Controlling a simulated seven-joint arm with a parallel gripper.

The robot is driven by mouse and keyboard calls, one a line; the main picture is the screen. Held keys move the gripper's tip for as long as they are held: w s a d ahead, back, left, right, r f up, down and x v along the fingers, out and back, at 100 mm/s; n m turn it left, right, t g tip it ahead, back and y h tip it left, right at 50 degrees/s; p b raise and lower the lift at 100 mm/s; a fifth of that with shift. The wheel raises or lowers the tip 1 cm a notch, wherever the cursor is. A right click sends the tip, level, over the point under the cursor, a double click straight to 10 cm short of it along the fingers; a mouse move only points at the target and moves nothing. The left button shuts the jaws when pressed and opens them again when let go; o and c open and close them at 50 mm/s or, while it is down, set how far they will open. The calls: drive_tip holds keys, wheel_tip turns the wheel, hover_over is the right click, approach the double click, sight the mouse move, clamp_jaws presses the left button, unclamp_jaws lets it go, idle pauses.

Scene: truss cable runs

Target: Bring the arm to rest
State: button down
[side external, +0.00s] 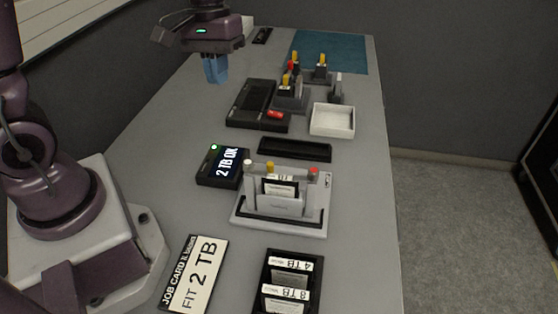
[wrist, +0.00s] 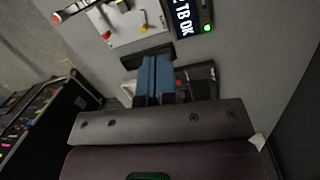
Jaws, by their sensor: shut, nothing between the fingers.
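My gripper (side external: 216,70) has blue fingers and hangs above the far left part of the grey table, clear of the objects below. Its fingers are together and empty. In the wrist view my gripper (wrist: 156,80) shows as two blue fingers side by side, pointing away from the camera. My purple arm comes in from the left and above in the side view; part of it is out of frame.
A display (side external: 223,167) reads "2 TB OK" with a green light. A grey dock (side external: 284,216) holds an upright cartridge. A job card (side external: 194,275), a cartridge rack (side external: 286,284), a black case (side external: 252,103), a white tray (side external: 332,120) and a teal mat (side external: 331,51) also lie on the table.

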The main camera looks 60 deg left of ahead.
drive_tip(key=s+d+r+m+t+y, duration=0.1)
drive_tip(key=s+d+r+m+t, duration=0.1)
drive_tip(key=s+r+m, duration=0.1)
drive_tip(key=s+d+r+m+t, duration=0.3)
drive_tip(key=s+r, duration=0.2)
drive_tip(key=s, duration=0.2)
drive_tip(key=shift+s+r+m+t+y, duration=0.2)
drive_tip(key=shift+s+m+t+y, duration=0.1)
drive_tip(key=shift+s+m+y, duration=0.1)
drive_tip(key=c, duration=1.7)
unclamp_jaws()
drive_tip(key=shift+d+r, duration=0.1)
drive_tip(key=shift+r, duration=0.25)
drive_tip(key=o, duration=0.4)
drive_tip(key=shift+f, duration=0.1)
drive_tip(key=shift+o, duration=1.2)
drive_tip(key=w+f+n+g, duration=0.1)
drive_tip(key=w+f+g, duration=0.3)
drive_tip(key=w+f, duration=0.5)
drive_tip(key=shift+a+f, duration=0.15)
drive_tip(key=shift+a, duration=0.3)
drive_tip(key=n+g, duration=0.1)
drive_tip(key=n, duration=0.3)
approach(270, 163)
wheel_tip(270, 163, down, 10)
drive_tip(key=shift+r, duration=0.1)
drive_tip(key=shift+c, duration=0.3)
drive_tip(key=shift+d, duration=0.1)
clamp_jaws()
